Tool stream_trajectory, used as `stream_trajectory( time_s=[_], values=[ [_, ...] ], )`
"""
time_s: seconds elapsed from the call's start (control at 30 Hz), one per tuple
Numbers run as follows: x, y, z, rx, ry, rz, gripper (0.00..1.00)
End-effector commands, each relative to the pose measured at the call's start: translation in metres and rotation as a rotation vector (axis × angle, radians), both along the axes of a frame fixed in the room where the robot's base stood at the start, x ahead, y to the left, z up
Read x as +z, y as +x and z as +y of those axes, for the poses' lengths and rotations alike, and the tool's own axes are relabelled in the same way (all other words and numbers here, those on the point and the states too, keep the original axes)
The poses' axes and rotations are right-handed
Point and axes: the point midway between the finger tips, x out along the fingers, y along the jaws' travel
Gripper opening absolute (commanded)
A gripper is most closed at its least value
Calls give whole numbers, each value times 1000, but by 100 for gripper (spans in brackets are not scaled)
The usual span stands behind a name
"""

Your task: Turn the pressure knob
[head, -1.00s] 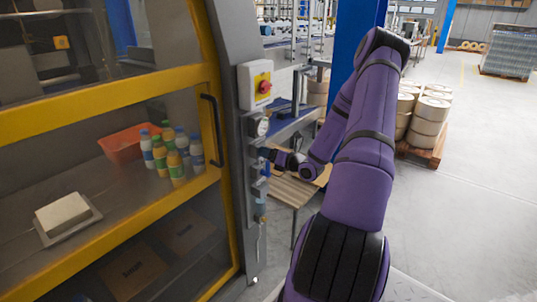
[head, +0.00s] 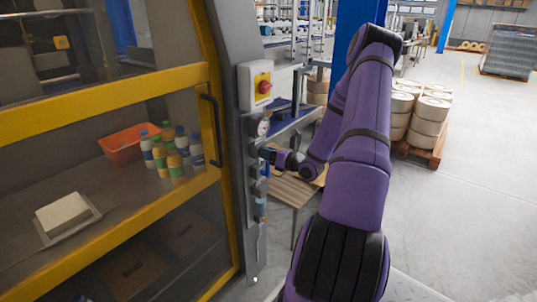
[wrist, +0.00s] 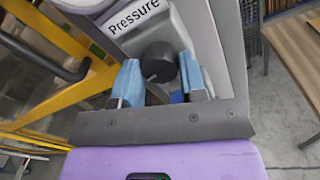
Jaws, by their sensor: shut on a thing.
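The pressure knob (wrist: 158,62) is a round black knob on a grey unit with a white "Pressure" label (wrist: 132,14) above it in the wrist view. My gripper (wrist: 160,76) has one blue finger on each side of the knob and is shut on it. In the head view my gripper (head: 266,158) is at the machine's grey post, just below a round gauge (head: 263,128). The knob is hidden there by the gripper.
A switch box with a red rotary switch (head: 265,87) sits above the gauge. The yellow-framed door (head: 110,102) with a black handle (head: 211,130) is close on the left. A wooden slatted table (head: 292,190) stands behind my gripper. Open floor lies to the right.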

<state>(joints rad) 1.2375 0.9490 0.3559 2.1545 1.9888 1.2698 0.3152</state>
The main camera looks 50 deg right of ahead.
Motion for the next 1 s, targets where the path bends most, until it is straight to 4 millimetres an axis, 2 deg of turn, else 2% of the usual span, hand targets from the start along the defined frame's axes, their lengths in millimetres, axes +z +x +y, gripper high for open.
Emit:
stream_trajectory(
  time_s=[0.6, 1.0],
  values=[
    [0, 1, 1, 2, -567, -44, 15],
    [1, 0, 0, 1, -806, -63, 15]
  ],
)
